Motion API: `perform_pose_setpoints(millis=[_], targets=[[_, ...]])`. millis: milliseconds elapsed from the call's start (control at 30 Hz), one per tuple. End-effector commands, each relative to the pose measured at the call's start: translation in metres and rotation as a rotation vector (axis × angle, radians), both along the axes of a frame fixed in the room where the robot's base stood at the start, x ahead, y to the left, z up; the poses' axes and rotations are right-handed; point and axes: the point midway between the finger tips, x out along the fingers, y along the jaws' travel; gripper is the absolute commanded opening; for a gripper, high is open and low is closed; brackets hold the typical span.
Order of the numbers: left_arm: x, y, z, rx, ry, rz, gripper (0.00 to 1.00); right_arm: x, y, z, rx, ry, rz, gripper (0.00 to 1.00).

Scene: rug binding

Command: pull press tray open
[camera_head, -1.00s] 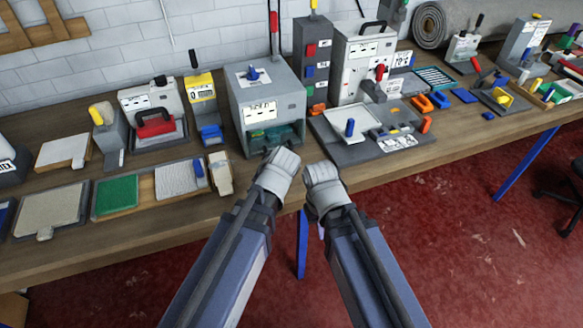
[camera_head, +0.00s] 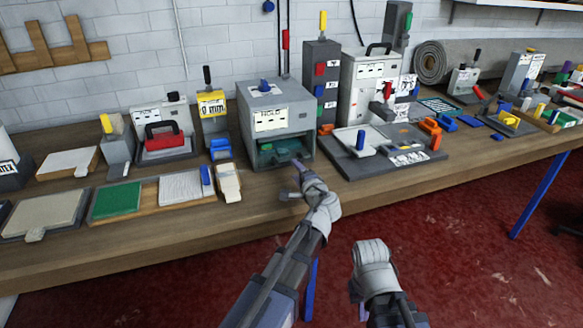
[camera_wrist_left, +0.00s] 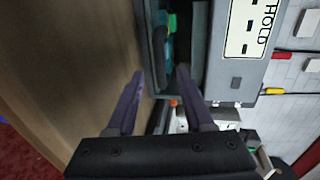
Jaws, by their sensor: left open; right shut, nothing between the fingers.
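The press is a grey box with a HOLD label (camera_head: 275,120) and a blue knob on top. Its teal tray (camera_head: 265,149) sits in the low front opening, with a dark handle at the front. My left gripper (camera_head: 291,180) is open just in front of the opening. In the left wrist view, the open fingers (camera_wrist_left: 160,78) point at the dark handle (camera_wrist_left: 160,48), which lies ahead between them; contact cannot be told. My right gripper (camera_head: 373,252) is shut and empty, low in front of the table; its wrist hides the fingers.
A grey base with a white plate and blue peg (camera_head: 360,141) stands right of the press. A small cream block (camera_head: 229,182) and a board with green and white pads (camera_head: 117,198) lie to its left. The table's front strip is mostly clear.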

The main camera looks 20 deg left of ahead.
Motion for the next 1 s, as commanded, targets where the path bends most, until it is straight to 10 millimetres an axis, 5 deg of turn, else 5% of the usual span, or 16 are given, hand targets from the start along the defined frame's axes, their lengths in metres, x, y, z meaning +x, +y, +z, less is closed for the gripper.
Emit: perform_pose_setpoints(millis=[500, 833, 1000], targets=[[0.056, 0.037, -0.016, -0.002, 0.0, 0.003, 0.52, 0.0, 0.0, -0.016, 0.0, 0.0, 0.0, 0.0], [0.06, 0.041, -0.016, -0.003, 0.001, 0.001, 0.52, 0.0, 0.0, -0.016, 0.0, 0.0, 0.0, 0.0], [0.059, 0.041, -0.016, -0.003, 0.001, 0.001, 0.33, 0.0, 0.0, -0.016, 0.0, 0.0, 0.0, 0.0]])
